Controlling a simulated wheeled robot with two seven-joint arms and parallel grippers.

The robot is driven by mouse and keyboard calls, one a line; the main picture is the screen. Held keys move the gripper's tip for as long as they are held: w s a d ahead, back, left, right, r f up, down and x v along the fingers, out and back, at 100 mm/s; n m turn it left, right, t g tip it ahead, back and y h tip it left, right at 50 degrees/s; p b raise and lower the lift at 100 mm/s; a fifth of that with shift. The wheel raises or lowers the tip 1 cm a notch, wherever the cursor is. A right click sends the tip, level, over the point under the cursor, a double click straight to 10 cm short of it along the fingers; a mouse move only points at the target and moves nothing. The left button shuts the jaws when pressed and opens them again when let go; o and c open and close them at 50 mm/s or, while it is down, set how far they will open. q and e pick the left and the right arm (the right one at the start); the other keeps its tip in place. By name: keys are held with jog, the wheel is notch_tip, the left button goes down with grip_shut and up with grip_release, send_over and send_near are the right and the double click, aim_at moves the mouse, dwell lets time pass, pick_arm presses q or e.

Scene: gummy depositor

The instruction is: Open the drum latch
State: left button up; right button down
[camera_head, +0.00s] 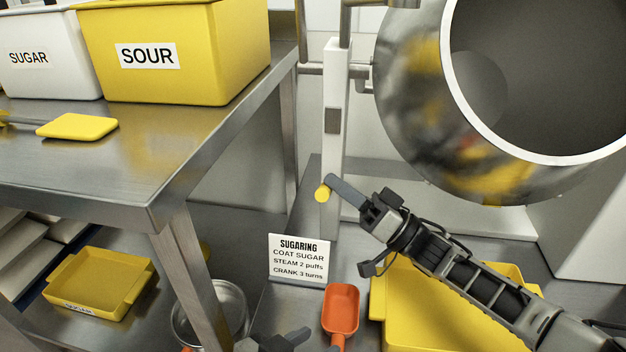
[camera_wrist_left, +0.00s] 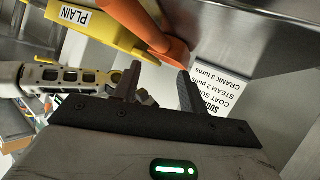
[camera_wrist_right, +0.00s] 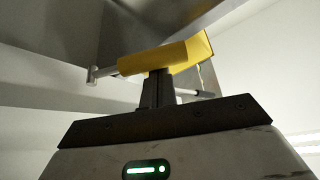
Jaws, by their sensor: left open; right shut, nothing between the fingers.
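The steel drum (camera_head: 420,150) with its white-rimmed mouth fills the upper right of the head view. A yellow grip (camera_head: 322,193) shows by the white post left of the drum; it also shows in the right wrist view (camera_wrist_right: 150,59). I cannot tell for sure whether it belongs to the latch. My right gripper (camera_head: 334,182) is shut and empty, its tips at the yellow grip, seemingly touching it. In the right wrist view the fingers (camera_wrist_right: 159,78) stand just below the grip. My left gripper (camera_wrist_left: 158,80) is open and empty, low near the orange scoop (camera_head: 340,308).
A sign card (camera_head: 300,262) stands beside the scoop. A yellow tub (camera_head: 440,320) lies under my right arm. At left is a steel table (camera_head: 200,125) with the SOUR bin (camera_head: 180,85) and SUGAR bin (camera_head: 50,80). A steel pot (camera_head: 230,300) sits low by the table leg.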

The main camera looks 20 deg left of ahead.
pick_arm(q)
jog(key=shift+s+d+r+t+b, duration=0.15)
jog(key=shift+r+t+b, duration=0.15)
jog(key=shift+b, duration=0.4)
jog(key=shift+d+r+h+b, duration=0.2)
jog(key=shift+r+h+b, duration=0.2)
jog(key=shift+b, duration=0.1)
jog(key=shift+d+r+t+h+b, duration=0.3)
jog(key=shift+r+t+b, duration=0.15)
jog(key=shift+b, duration=0.25)
pick_arm(e)
jog(key=f+n+g, duration=0.1)
jog(key=n+g, duration=0.1)
jog(key=n, duration=0.1)
jog(key=shift+s+d+f+y, duration=0.2)
jog(key=shift+s+f+y, duration=0.1)
jog(key=shift+f+y, duration=0.1)
pick_arm(q)
jog(key=shift+w+d+r+n+t+b, duration=0.15)
jog(key=shift+w+r+n+t+b, duration=0.1)
jog(key=shift+r+n+b, duration=0.1)
pick_arm(e)
jog(key=shift+s+n, duration=0.1)
jog(key=shift+n, duration=0.5)
